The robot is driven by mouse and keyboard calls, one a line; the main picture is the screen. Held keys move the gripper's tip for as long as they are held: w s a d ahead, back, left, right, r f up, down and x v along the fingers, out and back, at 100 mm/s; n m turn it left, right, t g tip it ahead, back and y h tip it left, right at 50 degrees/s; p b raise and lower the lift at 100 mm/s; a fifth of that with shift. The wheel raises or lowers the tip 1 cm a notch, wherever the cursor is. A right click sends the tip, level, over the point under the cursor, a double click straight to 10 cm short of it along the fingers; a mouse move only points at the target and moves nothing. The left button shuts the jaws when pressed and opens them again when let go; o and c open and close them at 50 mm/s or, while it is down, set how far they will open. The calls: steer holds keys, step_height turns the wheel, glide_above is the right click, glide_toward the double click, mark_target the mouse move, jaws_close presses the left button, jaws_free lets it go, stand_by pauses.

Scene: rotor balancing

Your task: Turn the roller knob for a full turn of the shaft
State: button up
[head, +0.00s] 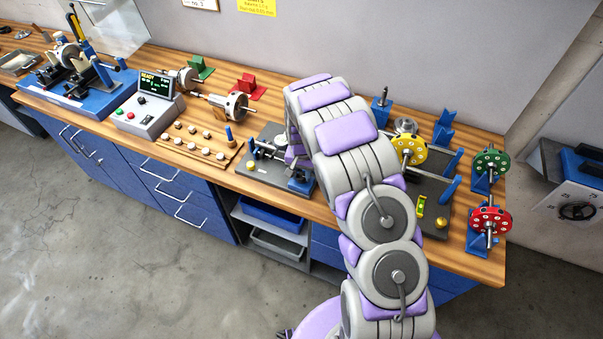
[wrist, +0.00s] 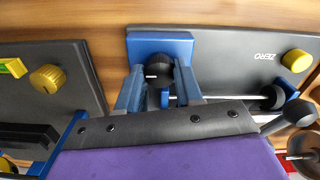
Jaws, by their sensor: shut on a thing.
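In the wrist view, the black roller knob (wrist: 160,66) sits between the two blue-grey fingers of my gripper (wrist: 159,82), which is shut on it. A pale mark shows on the knob's face. Behind it is a blue block (wrist: 150,42) on a dark base plate (wrist: 225,50) marked ZERO. A shaft (wrist: 225,103) runs to the right from near the fingers to a dark round part (wrist: 272,97). In the head view, the base plate (head: 270,135) shows left of my arm, with a blue support (head: 301,180) near its front edge.
Right of my arm, a second plate carries a yellow disc (head: 409,150), a green level (head: 420,205) and a yellow knob (head: 440,222). Green (head: 492,162) and red (head: 490,221) rotors stand beyond. A board of small weights (head: 198,146) and a control box (head: 148,108) lie left.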

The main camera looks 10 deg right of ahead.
mark_target(301, 175)
steer(key=o, duration=1)
steer(key=shift+o, duration=0.2)
step_height(301, 175, up, 17)
steer(key=shift+r+p, duration=0.15)
steer(key=shift+p, duration=0.25)
steer(key=shift+a, duration=0.1)
